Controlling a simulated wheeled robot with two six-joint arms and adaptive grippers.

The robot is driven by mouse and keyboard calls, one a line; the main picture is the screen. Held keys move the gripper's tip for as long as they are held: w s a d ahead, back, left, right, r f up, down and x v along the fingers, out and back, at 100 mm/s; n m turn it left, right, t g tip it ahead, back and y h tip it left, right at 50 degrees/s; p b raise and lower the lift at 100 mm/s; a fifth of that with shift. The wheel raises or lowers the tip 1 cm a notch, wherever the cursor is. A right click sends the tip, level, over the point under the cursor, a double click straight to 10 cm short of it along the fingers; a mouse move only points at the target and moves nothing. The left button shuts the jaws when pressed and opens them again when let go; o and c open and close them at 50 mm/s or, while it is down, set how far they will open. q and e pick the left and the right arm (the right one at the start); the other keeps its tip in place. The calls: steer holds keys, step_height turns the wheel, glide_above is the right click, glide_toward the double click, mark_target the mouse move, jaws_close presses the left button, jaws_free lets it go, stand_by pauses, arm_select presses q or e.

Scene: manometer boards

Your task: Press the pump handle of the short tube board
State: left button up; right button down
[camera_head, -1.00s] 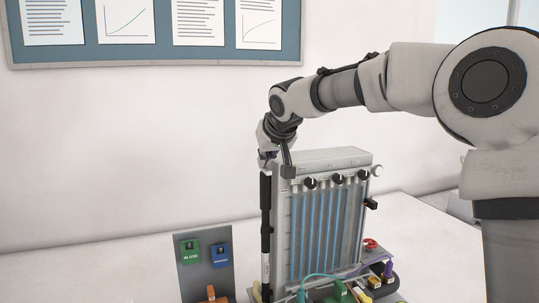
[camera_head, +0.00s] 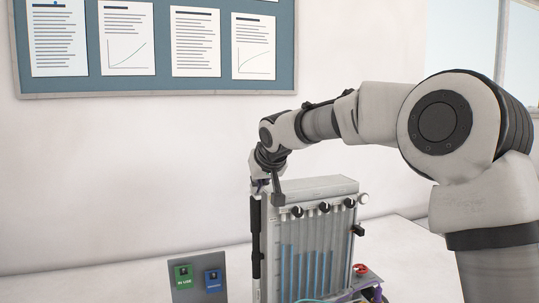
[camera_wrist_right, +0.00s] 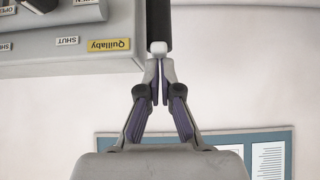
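A grey tube board (camera_head: 318,240) with several blue liquid columns stands on the table in the head view. A slim black pump (camera_head: 256,238) runs upright along its left side. In the right wrist view, the pump's black rod (camera_wrist_right: 158,20) ends in a white tip (camera_wrist_right: 158,47). My right gripper (camera_head: 262,186) points down over the pump's top. In the right wrist view its fingertips (camera_wrist_right: 158,66) are together at the white tip, apparently touching its end, not around it. My left gripper is not in view.
A yellow "Quillaby" label (camera_wrist_right: 109,45) is on the board. Left of it stands a small grey panel (camera_head: 197,276) with green and blue tags. A red round part (camera_head: 360,269) is at the lower right. The white table is clear at far left.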

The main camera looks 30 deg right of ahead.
arm_select(q)
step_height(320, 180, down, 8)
steer(key=b, duration=0.6)
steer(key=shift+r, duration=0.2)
arm_select(e)
steer(key=v, duration=0.9)
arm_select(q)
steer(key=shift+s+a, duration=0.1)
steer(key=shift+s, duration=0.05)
arm_select(e)
steer(key=shift+s+a+r, duration=0.1)
steer(key=shift+s+a, duration=0.05)
steer(key=shift+s, duration=0.15)
steer(key=shift+w, duration=0.15)
stand_by(0.6)
